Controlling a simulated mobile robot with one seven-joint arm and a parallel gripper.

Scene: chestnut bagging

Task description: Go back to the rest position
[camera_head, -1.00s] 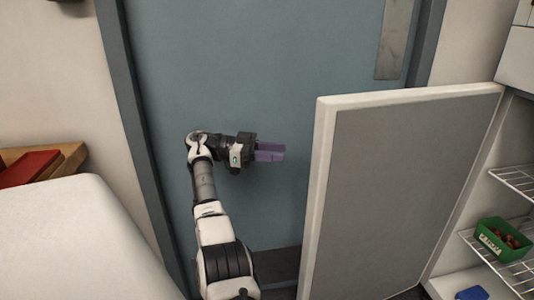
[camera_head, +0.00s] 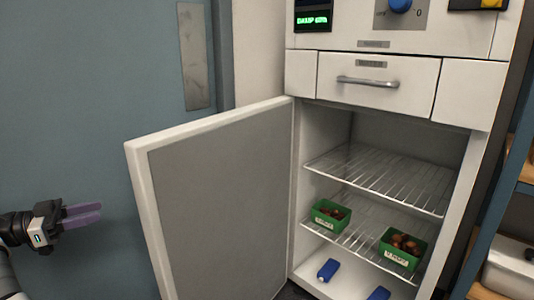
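My gripper (camera_head: 80,217) is at the lower left in the head view, with its purple fingers pointing right. The fingers look close together, but the view does not show whether there is a gap between them. It is in front of the blue door (camera_head: 80,110), left of the open cabinet door (camera_head: 215,200) and apart from it. I see nothing hanging from it. Most of my arm is outside the picture.
The open cabinet (camera_head: 305,150) has wire shelves (camera_head: 375,180) with green boxes of chestnuts (camera_head: 330,214), (camera_head: 402,248). Blue objects (camera_head: 327,269) lie on its floor. A closed drawer (camera_head: 365,82) is above. A blue rack (camera_head: 515,190) stands at the right.

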